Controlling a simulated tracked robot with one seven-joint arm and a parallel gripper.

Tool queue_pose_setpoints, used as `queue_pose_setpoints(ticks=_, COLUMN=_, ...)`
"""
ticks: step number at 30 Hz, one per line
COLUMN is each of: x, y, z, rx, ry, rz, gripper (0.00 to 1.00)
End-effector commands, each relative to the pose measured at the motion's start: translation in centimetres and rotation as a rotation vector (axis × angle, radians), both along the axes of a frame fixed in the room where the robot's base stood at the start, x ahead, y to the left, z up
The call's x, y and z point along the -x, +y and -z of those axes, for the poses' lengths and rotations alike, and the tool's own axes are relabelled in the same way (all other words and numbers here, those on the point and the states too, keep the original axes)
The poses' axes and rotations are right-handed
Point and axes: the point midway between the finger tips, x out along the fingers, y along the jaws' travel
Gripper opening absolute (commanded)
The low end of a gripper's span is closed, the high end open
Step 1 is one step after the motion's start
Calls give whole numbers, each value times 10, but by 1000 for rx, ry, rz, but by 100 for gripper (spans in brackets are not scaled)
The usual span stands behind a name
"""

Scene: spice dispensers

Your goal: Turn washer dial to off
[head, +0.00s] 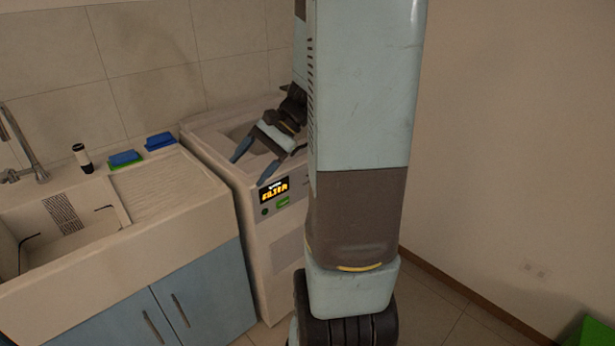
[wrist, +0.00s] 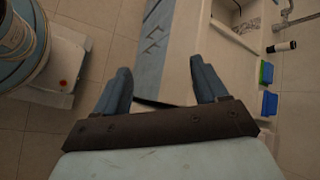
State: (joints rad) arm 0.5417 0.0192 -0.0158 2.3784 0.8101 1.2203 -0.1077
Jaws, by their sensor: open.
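The washer (head: 281,240) is a pale machine beside the sink counter. Its front panel has a lit display (head: 273,191) with orange letters that seem to read FILTER. A green patch (head: 283,202) and a small dark round spot (head: 264,211) sit below the display. I cannot make out a dial or its setting; my arm hides the panel's right part. My gripper (head: 253,168) is open and empty, its blue fingers apart over the washer's top front edge, above the display. The wrist view shows the fingers (wrist: 161,66) spread with nothing held between them.
The sink counter (head: 180,193) with blue cabinet doors (head: 185,300) stands left of the washer. A dark-and-white bottle (head: 83,158), a blue-green sponge (head: 125,159) and a blue sponge (head: 160,141) stand at its back.

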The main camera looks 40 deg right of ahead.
Motion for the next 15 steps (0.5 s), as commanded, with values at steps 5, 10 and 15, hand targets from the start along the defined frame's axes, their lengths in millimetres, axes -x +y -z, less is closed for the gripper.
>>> queue_pose_setpoints(ticks=5, x=-26, y=-38, z=25, rx=-196, ry=49, rz=187, gripper=72)
queue_pose_setpoints(ticks=10, x=-46, y=-80, z=50, rx=-374, ry=65, rz=370, gripper=72)
queue_pose_setpoints(ticks=15, x=-59, y=-130, z=80, rx=-541, ry=62, rz=565, gripper=72)
